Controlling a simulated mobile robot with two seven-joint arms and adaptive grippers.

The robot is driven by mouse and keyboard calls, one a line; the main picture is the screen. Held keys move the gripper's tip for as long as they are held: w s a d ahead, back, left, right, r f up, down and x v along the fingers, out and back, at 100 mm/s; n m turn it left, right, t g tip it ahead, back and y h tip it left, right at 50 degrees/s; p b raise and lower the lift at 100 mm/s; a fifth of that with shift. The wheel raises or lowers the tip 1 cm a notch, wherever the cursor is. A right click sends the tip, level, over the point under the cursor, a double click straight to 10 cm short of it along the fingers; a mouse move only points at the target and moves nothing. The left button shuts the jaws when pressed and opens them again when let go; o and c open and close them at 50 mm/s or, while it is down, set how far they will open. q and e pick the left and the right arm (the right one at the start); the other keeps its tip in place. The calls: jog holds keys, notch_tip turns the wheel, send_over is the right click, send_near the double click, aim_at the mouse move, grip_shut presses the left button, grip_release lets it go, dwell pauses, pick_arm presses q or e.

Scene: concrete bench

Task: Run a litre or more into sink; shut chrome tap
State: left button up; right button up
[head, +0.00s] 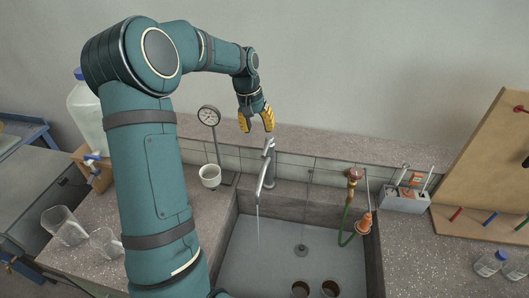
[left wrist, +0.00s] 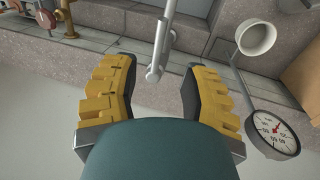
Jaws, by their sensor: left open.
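The chrome tap (head: 268,165) stands at the back of the sink (head: 231,248), its spout pointing down into it. A thin stream of water (head: 258,222) runs from the spout. A round drain fitting (head: 301,250) shows on the sink floor; I cannot tell the water depth. My left gripper (head: 256,122) is open and empty, above and slightly behind the tap. In the left wrist view the yellow fingers of my left gripper (left wrist: 155,95) are apart, with the tap (left wrist: 157,65) showing in the gap beyond them; no contact is clear. My right gripper is not in view.
A dial scale (head: 209,117) with a white cup (head: 210,176) stands left of the tap. A red valve with green hose (head: 347,222) is at the sink's right. Clear beakers (head: 66,226) are left, a grey caddy (head: 404,200) right.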

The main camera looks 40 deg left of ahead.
aim_at(264, 151)
pick_arm(q)
jog(key=f, duration=0.3)
jog(key=d+f, duration=0.1)
jog(key=f, duration=0.3)
jog(key=w+f, duration=0.1)
jog(key=f, duration=0.2)
jog(key=shift+d+f, duration=0.2)
jog(key=shift+d, duration=0.15)
grip_shut()
